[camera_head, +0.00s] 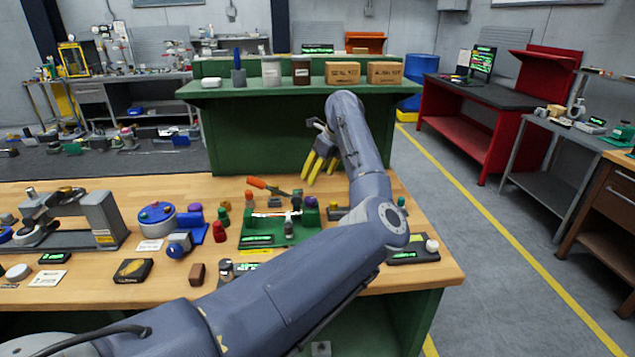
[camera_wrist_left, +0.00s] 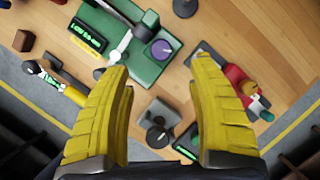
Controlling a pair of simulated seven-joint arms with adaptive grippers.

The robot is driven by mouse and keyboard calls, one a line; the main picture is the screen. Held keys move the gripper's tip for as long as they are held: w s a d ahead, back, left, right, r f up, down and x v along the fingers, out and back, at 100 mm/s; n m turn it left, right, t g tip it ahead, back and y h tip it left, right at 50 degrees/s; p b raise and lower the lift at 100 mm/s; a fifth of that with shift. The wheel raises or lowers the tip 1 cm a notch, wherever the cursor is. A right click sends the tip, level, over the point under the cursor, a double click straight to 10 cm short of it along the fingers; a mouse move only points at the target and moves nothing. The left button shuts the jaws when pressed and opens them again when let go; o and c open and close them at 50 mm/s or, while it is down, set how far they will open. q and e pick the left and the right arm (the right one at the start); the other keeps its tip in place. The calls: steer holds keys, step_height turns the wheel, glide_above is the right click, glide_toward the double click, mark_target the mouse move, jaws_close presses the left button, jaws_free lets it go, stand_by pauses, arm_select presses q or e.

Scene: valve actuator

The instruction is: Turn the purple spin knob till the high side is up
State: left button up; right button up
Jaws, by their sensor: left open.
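The purple spin knob (camera_wrist_left: 162,49) is a round disc with a pale mark on top. It sits on a green fixture (camera_wrist_left: 152,72) beside a white lever (camera_wrist_left: 122,46). In the head view the green fixture (camera_head: 258,226) stands on the wooden bench, and the purple knob (camera_head: 311,201) is small near its back right corner. My left gripper (camera_head: 317,174) has yellow fingers pointing down, above and behind the fixture. In the wrist view the open fingers (camera_wrist_left: 160,62) are empty, with the knob showing between and beyond their tips. The right gripper is not in view.
An orange-handled screwdriver (camera_head: 268,187) lies behind the fixture. A blue round device (camera_head: 157,214) and a grey press (camera_head: 95,215) stand to the left. A dark unit with a display (camera_head: 405,255) is at the right. A green shelf (camera_head: 260,130) rises behind the bench.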

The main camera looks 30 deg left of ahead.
arm_select(q)
steer(key=w+a+r+n+t+y, duration=0.1)
steer(key=w+a+r, duration=0.1)
steer(key=a+r, duration=0.55)
steer(key=w+a+r+n+t+y, duration=0.15)
steer(key=a+r, duration=0.35)
steer(key=r, duration=0.5)
steer(key=n+g+h, duration=0.3)
steer(key=n+h, duration=0.4)
steer(key=n, duration=0.2)
glide_toward(310, 199)
steer(key=f, duration=1)
steer(key=shift+w+f, duration=0.15)
steer(key=shift+w, duration=0.1)
